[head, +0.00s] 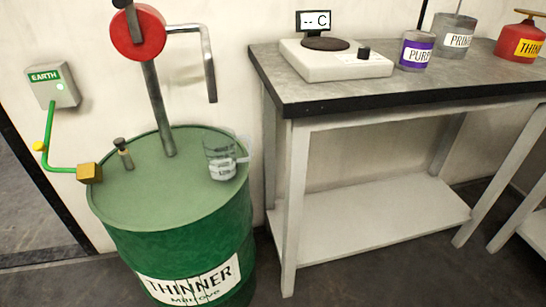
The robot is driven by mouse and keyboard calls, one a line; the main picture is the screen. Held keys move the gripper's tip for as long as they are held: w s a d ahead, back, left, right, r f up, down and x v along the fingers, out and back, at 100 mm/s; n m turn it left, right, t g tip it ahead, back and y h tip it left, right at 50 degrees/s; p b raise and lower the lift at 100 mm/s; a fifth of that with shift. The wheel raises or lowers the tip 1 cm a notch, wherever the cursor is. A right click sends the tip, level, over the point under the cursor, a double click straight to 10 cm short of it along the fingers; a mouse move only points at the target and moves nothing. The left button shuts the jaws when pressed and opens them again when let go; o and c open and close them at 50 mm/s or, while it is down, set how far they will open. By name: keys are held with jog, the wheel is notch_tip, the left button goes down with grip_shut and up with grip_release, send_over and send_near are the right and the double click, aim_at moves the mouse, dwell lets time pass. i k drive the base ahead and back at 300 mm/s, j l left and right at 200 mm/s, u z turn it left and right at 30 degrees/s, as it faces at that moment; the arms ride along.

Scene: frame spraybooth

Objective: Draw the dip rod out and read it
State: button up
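A green drum (112,212) labelled THINNER stands on the floor at the left. A short brass-coloured stem with a dark knob (122,147) stands upright on the drum's lid, left of the pump pipe. It looks like the top of the dip rod, but I cannot be sure. Any length below the lid is hidden, and no markings are readable. My gripper is not in view.
A red-wheeled pump (137,34) rises from the drum, its grey spout bending right and down. A clear vessel (220,147) sits on the lid's right side. A yellow clamp (89,173) with green cable joins the EARTH box (53,85). The bench (278,80) holds a hotplate and tins.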

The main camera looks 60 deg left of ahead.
aim_at(119, 142)
jog(key=u, duration=2.95)
